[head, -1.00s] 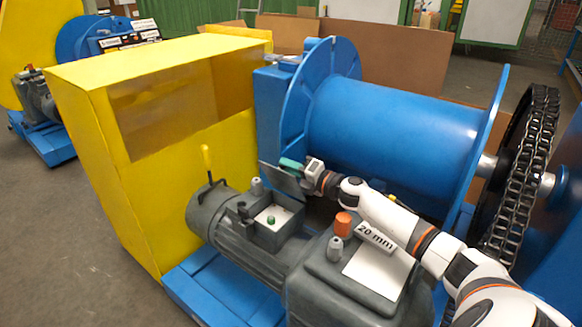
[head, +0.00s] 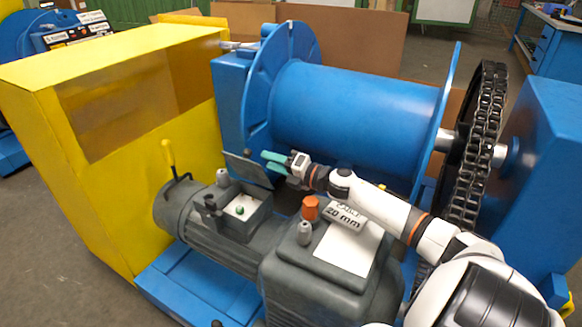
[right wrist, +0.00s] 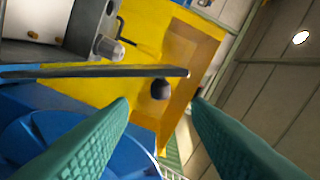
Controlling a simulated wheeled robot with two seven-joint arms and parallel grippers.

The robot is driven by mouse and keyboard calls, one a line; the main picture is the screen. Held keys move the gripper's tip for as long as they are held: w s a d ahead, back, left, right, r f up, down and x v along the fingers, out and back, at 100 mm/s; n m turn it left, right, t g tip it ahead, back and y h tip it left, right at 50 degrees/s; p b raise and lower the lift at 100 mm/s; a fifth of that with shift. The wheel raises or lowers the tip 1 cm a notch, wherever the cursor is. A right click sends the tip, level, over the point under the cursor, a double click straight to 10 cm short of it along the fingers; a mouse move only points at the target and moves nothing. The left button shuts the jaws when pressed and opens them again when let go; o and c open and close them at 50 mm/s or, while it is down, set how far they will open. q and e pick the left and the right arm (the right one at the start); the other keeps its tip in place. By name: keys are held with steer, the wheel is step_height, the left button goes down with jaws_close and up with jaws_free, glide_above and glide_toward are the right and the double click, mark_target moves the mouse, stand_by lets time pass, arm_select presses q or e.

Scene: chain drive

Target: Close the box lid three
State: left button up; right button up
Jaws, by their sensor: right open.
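The grey box (head: 262,217) on the motor is open, with a pale inside and a green button. Its dark grey lid (head: 248,169) stands raised at the box's far side. In the right wrist view the lid (right wrist: 80,71) shows nearly edge-on as a dark bar, with a dark round knob beside it. My right gripper (head: 273,160), with green fingers, is beside the lid's upper right edge, behind the box. Its fingers (right wrist: 162,108) are apart with nothing between them; the lid lies beyond the tips. I cannot tell whether they touch it. My left gripper is out of view.
A blue drum (head: 355,122) stands close behind my right arm, with a black chain (head: 480,145) at its right. A yellow housing (head: 150,150) is at left. An orange cap (head: 310,208) and grey knob (head: 305,232) stand up near my forearm.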

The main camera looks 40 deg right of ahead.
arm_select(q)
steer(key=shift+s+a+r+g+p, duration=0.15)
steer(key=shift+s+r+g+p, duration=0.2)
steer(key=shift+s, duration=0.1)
arm_select(e)
steer(key=v, duration=0.5)
steer(key=shift+s+d, duration=0.1)
steer(key=shift+s, duration=0.25)
